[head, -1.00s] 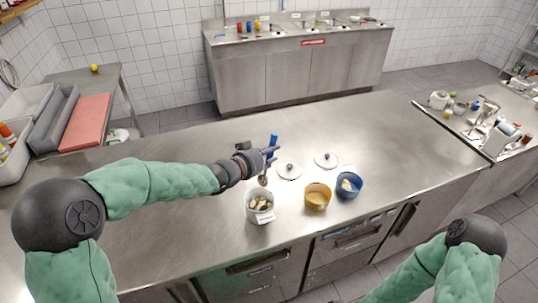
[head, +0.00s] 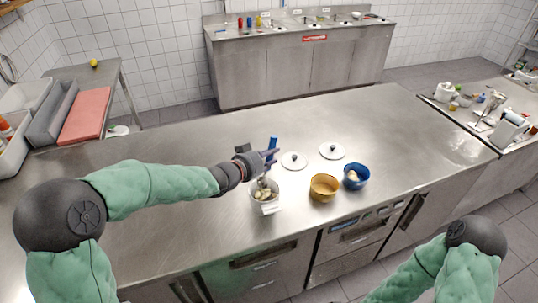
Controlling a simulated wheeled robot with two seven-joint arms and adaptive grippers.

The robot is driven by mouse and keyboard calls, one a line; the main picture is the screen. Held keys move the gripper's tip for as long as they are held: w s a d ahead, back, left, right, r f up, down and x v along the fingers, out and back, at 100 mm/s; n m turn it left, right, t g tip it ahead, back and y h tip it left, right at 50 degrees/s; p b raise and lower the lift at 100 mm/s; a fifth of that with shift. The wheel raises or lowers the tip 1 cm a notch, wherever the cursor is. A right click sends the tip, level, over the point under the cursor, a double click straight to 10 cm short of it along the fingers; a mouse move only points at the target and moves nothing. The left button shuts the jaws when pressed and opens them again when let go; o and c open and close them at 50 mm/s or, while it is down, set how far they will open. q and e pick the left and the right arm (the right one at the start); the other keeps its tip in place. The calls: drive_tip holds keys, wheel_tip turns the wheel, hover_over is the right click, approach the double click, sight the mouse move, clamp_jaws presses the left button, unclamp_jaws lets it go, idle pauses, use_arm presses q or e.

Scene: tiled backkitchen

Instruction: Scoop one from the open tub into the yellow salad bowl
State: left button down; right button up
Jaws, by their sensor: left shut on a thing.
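My left gripper (head: 262,161) is shut on a utensil with a blue handle (head: 273,143), which looks like a scoop. The handle sticks up above the fingers, and the metal lower end points down at the open tub. The open tub (head: 268,208) is pale, holds several cream-coloured pieces, and stands below the gripper. I cannot tell whether the utensil touches the pieces. The yellow salad bowl (head: 323,193) stands to the right of the tub, and its inside looks empty. My right gripper is out of view; only part of that arm shows at bottom right.
A blue bowl (head: 356,184) with a pale thing inside stands just right of the yellow bowl. Two white lids with dark knobs (head: 294,161) (head: 332,151) lie behind the bowls. The steel counter (head: 400,130) is clear to the right and behind.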

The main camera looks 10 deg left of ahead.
sight(269, 170)
use_arm(q)
drive_tip(key=shift+f+b, duration=2.2)
drive_tip(key=shift+f, duration=0.95)
drive_tip(key=shift+f+b, duration=0.75)
drive_tip(key=shift+f, duration=0.2)
drive_tip(key=shift+f, duration=0.2)
wheel_tip(269, 170, up, 13)
drive_tip(key=p, duration=1.1)
drive_tip(key=shift+f, duration=0.1)
